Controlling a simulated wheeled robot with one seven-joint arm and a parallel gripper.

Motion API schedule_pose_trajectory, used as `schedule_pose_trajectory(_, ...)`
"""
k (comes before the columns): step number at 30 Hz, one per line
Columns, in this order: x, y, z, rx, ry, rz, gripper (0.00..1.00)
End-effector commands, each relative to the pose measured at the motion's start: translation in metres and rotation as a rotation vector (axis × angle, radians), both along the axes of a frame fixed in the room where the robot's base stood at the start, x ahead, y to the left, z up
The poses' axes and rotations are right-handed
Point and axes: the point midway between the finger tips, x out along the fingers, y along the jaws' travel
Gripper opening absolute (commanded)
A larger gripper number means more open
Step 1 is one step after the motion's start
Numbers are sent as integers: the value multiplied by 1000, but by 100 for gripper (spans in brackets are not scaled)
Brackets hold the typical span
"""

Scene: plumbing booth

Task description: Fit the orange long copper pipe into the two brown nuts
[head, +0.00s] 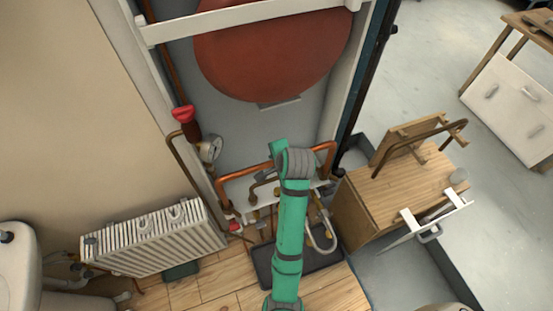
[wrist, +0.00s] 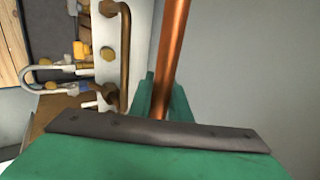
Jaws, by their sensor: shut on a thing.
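The orange long copper pipe (head: 245,171) crosses the front of the boiler opening in the head view, with both ends bent downward. In the wrist view the pipe (wrist: 173,45) runs up and out of the frame from between the green fingers of my gripper (wrist: 163,100). My gripper is shut on the pipe's middle stretch; in the head view my arm covers the grip. Small brass-coloured fittings (wrist: 107,54) sit on a white plate (wrist: 104,35) to the left of the pipe. I cannot tell which are the two brown nuts, or whether the pipe ends touch them.
A red tank (head: 270,50) hangs above. A red-handled valve and gauge (head: 210,149) stand left of the pipe, above a white radiator (head: 155,240). A wooden cabinet (head: 390,190) is at the right. A dark tray (head: 325,258) lies below.

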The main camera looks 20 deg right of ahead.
Motion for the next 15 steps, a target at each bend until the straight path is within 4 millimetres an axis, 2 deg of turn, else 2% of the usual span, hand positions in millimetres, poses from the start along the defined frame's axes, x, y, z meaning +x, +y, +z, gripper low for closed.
schedule_pose_trajectory(6,0,0,0,-4,0,-1,0)
schedule_pose_trajectory(7,1,0,0,-4,0,-1,24)
schedule_pose_trajectory(9,1,1,0,-4,0,0,39)
schedule_pose_trajectory(15,0,0,0,-2,0,-2,39)
